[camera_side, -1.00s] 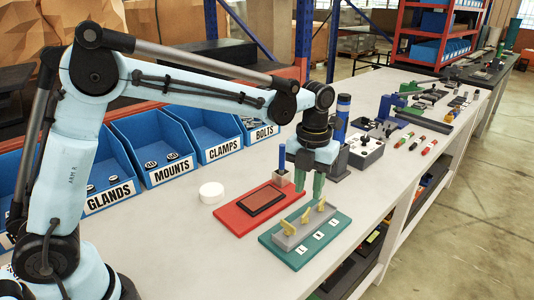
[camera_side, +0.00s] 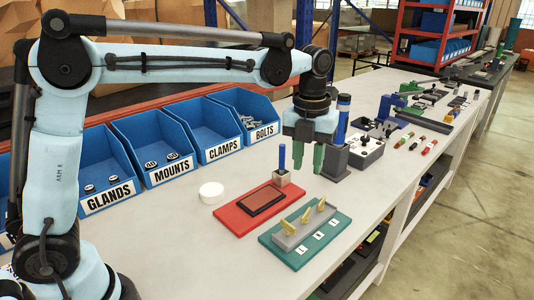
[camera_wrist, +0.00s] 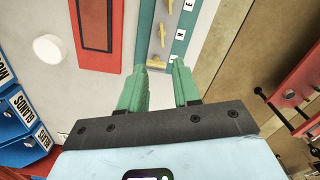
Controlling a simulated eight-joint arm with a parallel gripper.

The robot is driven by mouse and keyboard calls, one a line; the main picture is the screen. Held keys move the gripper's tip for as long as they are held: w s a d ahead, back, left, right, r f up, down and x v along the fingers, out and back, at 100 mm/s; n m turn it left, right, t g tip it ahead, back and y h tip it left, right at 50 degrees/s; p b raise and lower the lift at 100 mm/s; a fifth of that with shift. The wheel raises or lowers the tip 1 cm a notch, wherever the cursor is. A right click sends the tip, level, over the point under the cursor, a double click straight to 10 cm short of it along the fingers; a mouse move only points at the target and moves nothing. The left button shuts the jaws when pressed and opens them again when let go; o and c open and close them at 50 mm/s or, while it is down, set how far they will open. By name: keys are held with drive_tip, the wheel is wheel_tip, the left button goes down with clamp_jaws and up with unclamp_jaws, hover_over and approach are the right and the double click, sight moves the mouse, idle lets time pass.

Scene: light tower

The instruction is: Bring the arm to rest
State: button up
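My gripper (camera_side: 308,158) hangs above the bench with its two green fingers pointing down. In the wrist view the fingers (camera_wrist: 163,78) stand apart with nothing between them, so it is open and empty. Below it in the side view is a teal board (camera_side: 292,259) with a grey block (camera_side: 290,238) carrying yellow pieces (camera_side: 305,216) and white letter tiles. The board also shows in the wrist view (camera_wrist: 145,25), beyond the fingertips. My gripper is clear of the board and pieces.
A red mat (camera_side: 236,222) with a dark pad lies left of the teal board. A blue peg in a small holder (camera_side: 283,178), a white disc (camera_side: 211,190) and labelled blue bins (camera_side: 161,148) stand nearby. A grey stand with a blue cylinder (camera_side: 341,128) is right of my gripper.

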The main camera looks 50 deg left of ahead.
drive_tip(key=s+a+f+n+t, duration=0.1)
drive_tip(key=s+a+n+t, duration=0.2)
drive_tip(key=s+n, duration=0.4)
drive_tip(key=s+a+f+n+t, duration=0.2)
drive_tip(key=s+n, duration=0.6)
drive_tip(key=n, duration=1.6)
drive_tip(key=a+t, duration=0.2)
drive_tip(key=a, duration=0.1)
drive_tip(key=shift+s+a+f+n, duration=0.2)
drive_tip(key=shift+a+n, duration=0.1)
drive_tip(key=shift+a, duration=0.1)
